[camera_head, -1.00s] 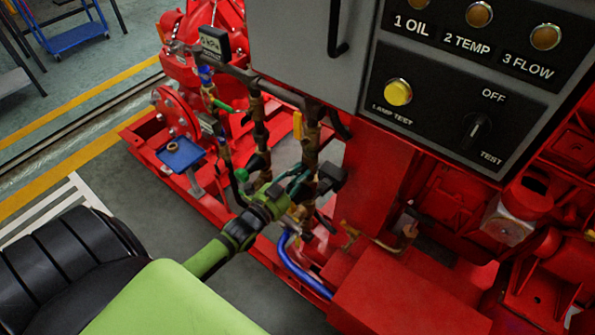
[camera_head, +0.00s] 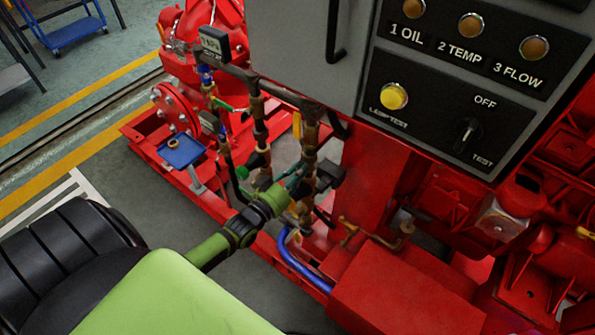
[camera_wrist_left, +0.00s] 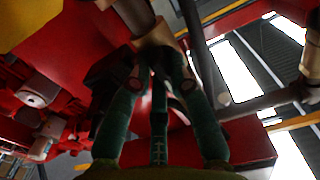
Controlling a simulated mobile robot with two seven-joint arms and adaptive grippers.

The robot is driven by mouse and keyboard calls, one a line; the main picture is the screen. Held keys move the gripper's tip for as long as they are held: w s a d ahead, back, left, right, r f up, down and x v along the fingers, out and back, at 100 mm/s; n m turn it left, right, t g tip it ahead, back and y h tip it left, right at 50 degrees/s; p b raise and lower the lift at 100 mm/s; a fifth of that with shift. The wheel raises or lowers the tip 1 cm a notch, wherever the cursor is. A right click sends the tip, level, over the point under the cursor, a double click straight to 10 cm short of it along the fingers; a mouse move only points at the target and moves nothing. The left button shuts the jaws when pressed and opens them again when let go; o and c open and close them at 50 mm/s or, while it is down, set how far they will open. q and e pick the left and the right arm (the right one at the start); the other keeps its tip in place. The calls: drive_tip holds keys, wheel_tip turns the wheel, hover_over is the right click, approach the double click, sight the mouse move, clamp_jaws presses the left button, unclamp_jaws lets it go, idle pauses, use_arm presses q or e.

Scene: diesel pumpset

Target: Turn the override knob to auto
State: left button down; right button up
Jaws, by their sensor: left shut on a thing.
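A black selector knob (camera_head: 467,135) sits on the dark control panel (camera_head: 425,128), between the labels OFF above and TEST below. No AUTO label is readable and I cannot tell if this is the override knob. My left gripper (camera_head: 296,180) is well below and left of it, among the brass valves and pipes (camera_head: 309,155). In the left wrist view its green fingers (camera_wrist_left: 157,70) are closed together on a dark and brass pipe fitting (camera_wrist_left: 160,40). The fingers hide part of the fitting, so its exact shape is unclear. My right gripper is not in view.
A yellow lamp-test button (camera_head: 394,96) and several amber lamps are on the panel. A grey cabinet with a black handle (camera_head: 336,30) stands left of it. A blue hose (camera_head: 300,268) and red pump frame (camera_head: 385,305) lie below.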

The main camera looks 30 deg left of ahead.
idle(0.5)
use_arm(q)
drive_tip(key=c, duration=1.1)
unclamp_jaws()
drive_tip(key=shift+c, duration=0.2)
drive_tip(key=s, duration=1.2)
drive_tip(key=shift+a, duration=0.45)
